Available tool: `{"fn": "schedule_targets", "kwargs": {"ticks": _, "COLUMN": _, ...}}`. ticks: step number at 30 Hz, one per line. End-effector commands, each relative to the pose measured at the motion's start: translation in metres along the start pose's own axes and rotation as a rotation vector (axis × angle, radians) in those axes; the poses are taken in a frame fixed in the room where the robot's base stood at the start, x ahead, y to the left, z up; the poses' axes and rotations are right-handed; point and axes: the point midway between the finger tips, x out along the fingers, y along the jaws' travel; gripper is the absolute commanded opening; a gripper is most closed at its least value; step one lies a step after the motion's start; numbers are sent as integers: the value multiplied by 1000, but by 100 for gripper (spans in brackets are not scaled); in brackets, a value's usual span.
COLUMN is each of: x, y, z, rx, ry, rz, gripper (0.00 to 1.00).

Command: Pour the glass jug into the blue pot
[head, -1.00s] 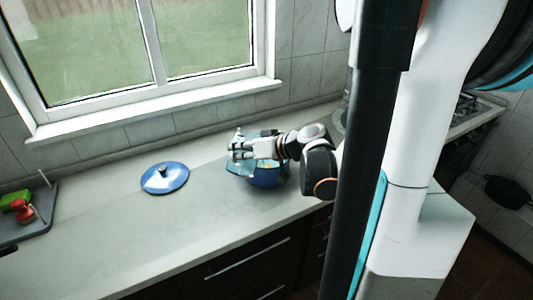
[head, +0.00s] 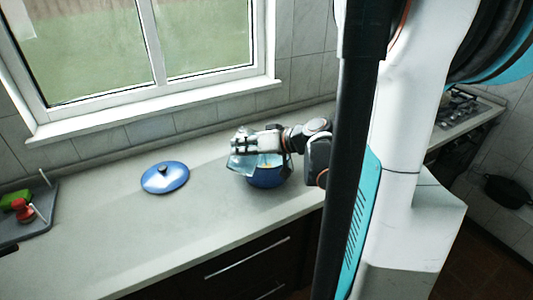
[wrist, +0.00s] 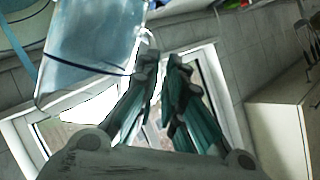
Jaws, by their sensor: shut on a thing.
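The blue pot (head: 268,179) stands open on the counter, with a small yellowish patch showing in its mouth. My gripper (head: 240,143) is above the pot's left back rim, shut on the clear glass jug (head: 241,163). The jug looks tilted, low over the pot's left side; I cannot tell whether it touches the rim. In the wrist view the jug (wrist: 92,50) fills the upper left, pale and see-through with a dark line across it, beside my fingers (wrist: 162,75). I cannot make out liquid leaving it.
A blue lid (head: 165,177) lies flat on the counter (head: 150,235) left of the pot. A grey tray (head: 42,222) with a red and a green thing is at the far left. The window wall runs behind. The counter between lid and tray is clear.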

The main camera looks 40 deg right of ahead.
Motion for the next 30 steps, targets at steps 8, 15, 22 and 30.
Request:
{"fn": "schedule_targets", "kwargs": {"ticks": 8, "x": -1, "y": 1, "z": -3, "rx": 22, "ry": -2, "rz": -10, "gripper": 0}}
{"fn": "schedule_targets", "kwargs": {"ticks": 15, "x": -2, "y": 2, "z": -4, "rx": 40, "ry": -5, "rz": -18, "gripper": 0}}
{"fn": "schedule_targets", "kwargs": {"ticks": 22, "x": -2, "y": 2, "z": -6, "rx": 56, "ry": -8, "rz": -25, "gripper": 0}}
{"fn": "schedule_targets", "kwargs": {"ticks": 30, "x": -2, "y": 3, "z": -7, "rx": 70, "ry": -10, "rz": -31, "gripper": 0}}
